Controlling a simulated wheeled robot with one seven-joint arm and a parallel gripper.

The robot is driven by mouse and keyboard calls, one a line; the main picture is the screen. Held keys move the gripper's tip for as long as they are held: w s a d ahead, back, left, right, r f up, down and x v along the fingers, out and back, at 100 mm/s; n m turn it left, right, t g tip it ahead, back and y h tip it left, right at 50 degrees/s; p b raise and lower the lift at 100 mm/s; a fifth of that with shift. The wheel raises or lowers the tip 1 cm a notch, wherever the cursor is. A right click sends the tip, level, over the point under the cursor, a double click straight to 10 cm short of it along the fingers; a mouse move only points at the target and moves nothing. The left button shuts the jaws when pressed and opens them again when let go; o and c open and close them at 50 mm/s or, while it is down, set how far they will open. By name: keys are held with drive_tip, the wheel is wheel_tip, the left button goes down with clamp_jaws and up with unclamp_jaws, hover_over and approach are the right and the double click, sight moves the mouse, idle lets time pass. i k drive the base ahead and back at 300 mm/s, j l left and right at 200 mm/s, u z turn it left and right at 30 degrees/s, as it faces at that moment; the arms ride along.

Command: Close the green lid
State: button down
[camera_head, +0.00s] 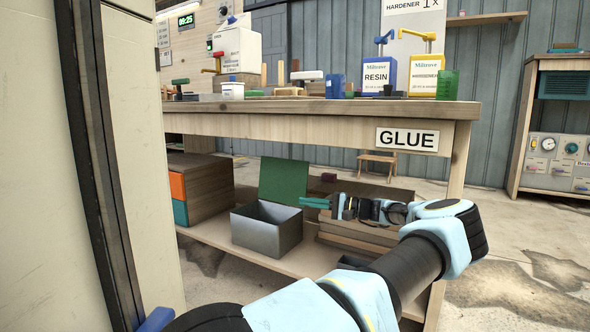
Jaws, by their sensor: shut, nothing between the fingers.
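The green lid (284,181) stands up, open, at the back edge of a grey metal box (266,230). The box sits on the lower shelf of the workbench, and part of its dark inside shows. My gripper (303,202) is shut and empty, with its green fingertips pointing left. In the picture it is just right of the lid's lower right edge and above the box's right rim. I cannot tell whether the fingertips touch the lid.
The workbench top (310,109) with its GLUE sign (407,139) is above the shelf. A wooden drawer unit (203,188) stands left of the box. Wooden boards (350,238) lie to its right, under my arm. A pale door panel is close at left.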

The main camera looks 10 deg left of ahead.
sight(281, 179)
drive_tip(key=i, duration=1.5)
